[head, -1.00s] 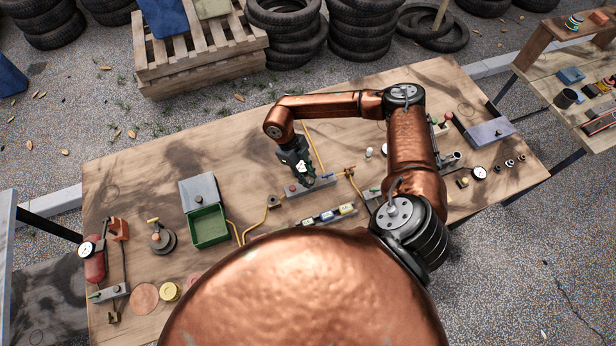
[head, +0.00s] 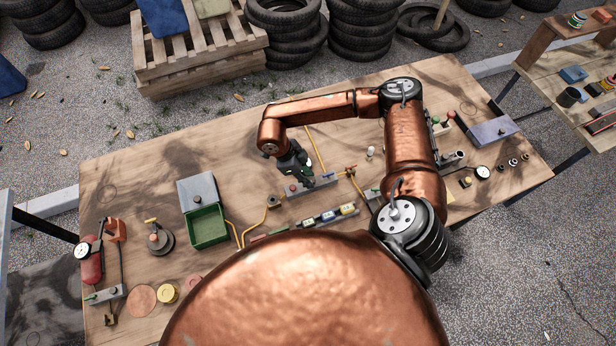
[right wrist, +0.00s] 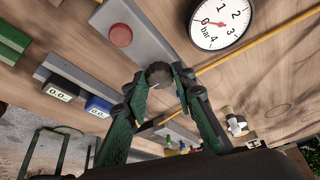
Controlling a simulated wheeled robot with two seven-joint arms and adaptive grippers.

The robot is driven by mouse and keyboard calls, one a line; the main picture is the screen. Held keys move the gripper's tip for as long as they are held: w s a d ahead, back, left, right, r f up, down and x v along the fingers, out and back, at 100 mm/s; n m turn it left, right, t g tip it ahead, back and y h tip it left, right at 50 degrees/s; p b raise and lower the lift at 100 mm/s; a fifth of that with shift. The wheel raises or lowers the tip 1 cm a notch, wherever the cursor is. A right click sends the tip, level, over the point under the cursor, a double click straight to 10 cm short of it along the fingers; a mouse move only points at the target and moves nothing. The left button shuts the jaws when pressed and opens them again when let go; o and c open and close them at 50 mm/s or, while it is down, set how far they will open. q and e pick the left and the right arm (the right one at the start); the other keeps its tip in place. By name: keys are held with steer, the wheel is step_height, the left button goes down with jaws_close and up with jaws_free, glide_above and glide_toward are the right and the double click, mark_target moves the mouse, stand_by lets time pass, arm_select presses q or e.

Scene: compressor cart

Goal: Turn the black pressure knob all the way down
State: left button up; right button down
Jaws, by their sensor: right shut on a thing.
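The black pressure knob (right wrist: 158,73) shows in the right wrist view as a dark round knob at the grey rail. My right gripper (right wrist: 160,82) has its two green-and-black fingers on either side of it, shut on it. In the head view my right gripper (head: 304,176) reaches down to the rail (head: 322,184) in the middle of the bench and hides the knob. A white pressure gauge (right wrist: 220,22) marked in bar lies close by in the right wrist view, its red needle near the 0. My left gripper is not in view.
A red button (right wrist: 121,35) sits on the rail beside the knob. Small digital displays (right wrist: 62,88) stand close by. The bench also holds a green box (head: 207,227), yellow hoses (head: 268,212) and a red extinguisher-like bottle (head: 92,265). Bare wood lies at the bench's upper left.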

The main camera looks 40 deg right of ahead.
stand_by(0.3)
steer(key=c, duration=1.6)
jaws_free()
steer(key=shift+r, duration=0.1)
steer(key=v, duration=1.1)
steer(key=shift+w+a+r, duration=0.15)
steer(key=shift+r, duration=0.2)
